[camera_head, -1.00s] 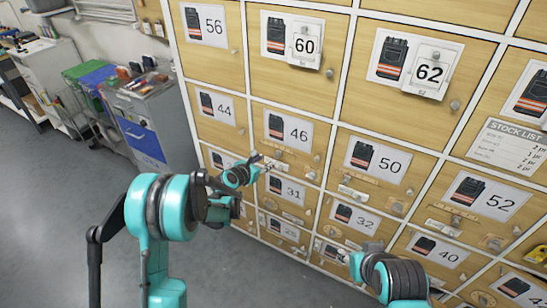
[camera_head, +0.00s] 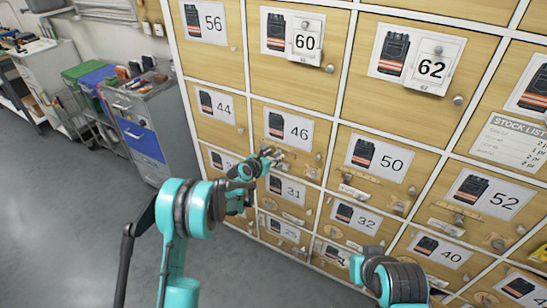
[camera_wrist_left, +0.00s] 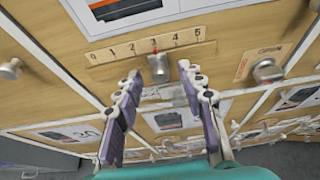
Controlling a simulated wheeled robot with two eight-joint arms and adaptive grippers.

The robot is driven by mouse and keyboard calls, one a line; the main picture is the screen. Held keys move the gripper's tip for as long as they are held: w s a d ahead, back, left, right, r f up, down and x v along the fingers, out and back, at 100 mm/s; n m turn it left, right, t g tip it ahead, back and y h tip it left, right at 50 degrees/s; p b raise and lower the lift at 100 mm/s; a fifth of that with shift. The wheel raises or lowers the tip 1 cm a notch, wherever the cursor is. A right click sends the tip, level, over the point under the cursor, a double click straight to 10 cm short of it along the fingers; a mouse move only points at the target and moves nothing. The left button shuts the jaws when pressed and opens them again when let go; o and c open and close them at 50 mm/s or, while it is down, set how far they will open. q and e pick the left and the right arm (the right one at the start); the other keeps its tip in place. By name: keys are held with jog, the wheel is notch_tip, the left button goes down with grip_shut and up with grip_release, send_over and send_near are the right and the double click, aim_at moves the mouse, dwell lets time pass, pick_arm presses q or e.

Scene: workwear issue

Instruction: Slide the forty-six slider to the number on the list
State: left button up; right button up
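In the left wrist view the wooden scale strip (camera_wrist_left: 130,50) is numbered 0 to 5. A small purple-grey slider (camera_wrist_left: 158,67) sits just below the 3. My left gripper (camera_wrist_left: 160,76) is open, with a finger on each side of the slider; contact is unclear. The stock list (camera_head: 511,143) hangs at the right; its lines are too small to read surely. My right gripper is out of view.
A round knob (camera_wrist_left: 267,71) sits right of the strip, by an orange-marked tag. My right forearm is at the bottom right. A grey drawer cabinet (camera_head: 140,120) stands left; open floor lies in front.

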pick_arm(q)
grip_shut()
jog(key=shift+w+a, duration=0.3)
jog(key=shift+a, duration=0.3)
jog(key=shift+w+a, duration=0.3)
jog(key=shift+a, duration=0.3)
grip_release()
jog(key=v, duration=1.2)
jog(key=shift+f, duration=0.1)
